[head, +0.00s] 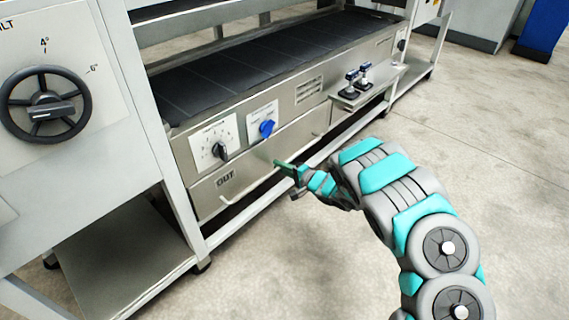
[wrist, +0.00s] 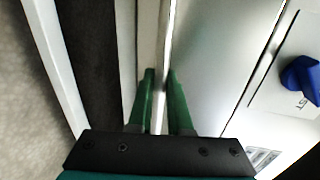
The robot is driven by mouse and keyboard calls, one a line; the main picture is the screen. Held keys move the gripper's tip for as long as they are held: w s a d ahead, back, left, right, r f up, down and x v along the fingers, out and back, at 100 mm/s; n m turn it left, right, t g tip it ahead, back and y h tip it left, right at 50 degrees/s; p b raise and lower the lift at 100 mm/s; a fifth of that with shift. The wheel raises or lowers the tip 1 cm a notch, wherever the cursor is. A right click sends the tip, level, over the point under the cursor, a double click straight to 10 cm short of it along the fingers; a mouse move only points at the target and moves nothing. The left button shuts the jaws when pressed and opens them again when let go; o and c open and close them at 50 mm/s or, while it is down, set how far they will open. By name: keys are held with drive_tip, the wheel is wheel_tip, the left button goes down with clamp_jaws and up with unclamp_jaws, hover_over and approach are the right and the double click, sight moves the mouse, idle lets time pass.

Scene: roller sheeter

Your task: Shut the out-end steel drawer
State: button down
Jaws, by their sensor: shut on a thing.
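The out-end steel drawer (head: 245,172) is the long low steel front marked OUT, under the dials at the near end of the machine in the head view. A thin bar handle (head: 227,199) runs along its front. My gripper (head: 279,164) is at the middle of this front, its green fingers shut on the handle. In the wrist view the fingers (wrist: 160,90) close around a pale narrow bar beside the steel front (wrist: 212,60). The drawer front looks close to the machine's face; I cannot tell whether a small gap is left.
Above the drawer are a black dial (head: 219,151), a blue knob (head: 267,128) and a dark belt (head: 270,55). A small shelf with blue-topped fittings (head: 352,84) juts out farther along. A handwheel (head: 44,104) is at left. The concrete floor (head: 490,130) at right is clear.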

drive_tip(key=shift+w+a+r+p, duration=0.1)
drive_tip(key=shift+w+a+p, duration=0.1)
drive_tip(key=shift+a+p, duration=0.15)
drive_tip(key=c, duration=0.9)
unclamp_jaws()
drive_tip(key=shift+a, duration=0.1)
drive_tip(key=shift+o, duration=0.2)
drive_tip(key=shift+d, duration=0.2)
drive_tip(key=shift+s+d, duration=0.25)
drive_tip(key=shift+d, duration=0.15)
drive_tip(key=v, duration=0.6)
drive_tip(key=shift+s+d, duration=0.2)
drive_tip(key=shift+r, duration=0.15)
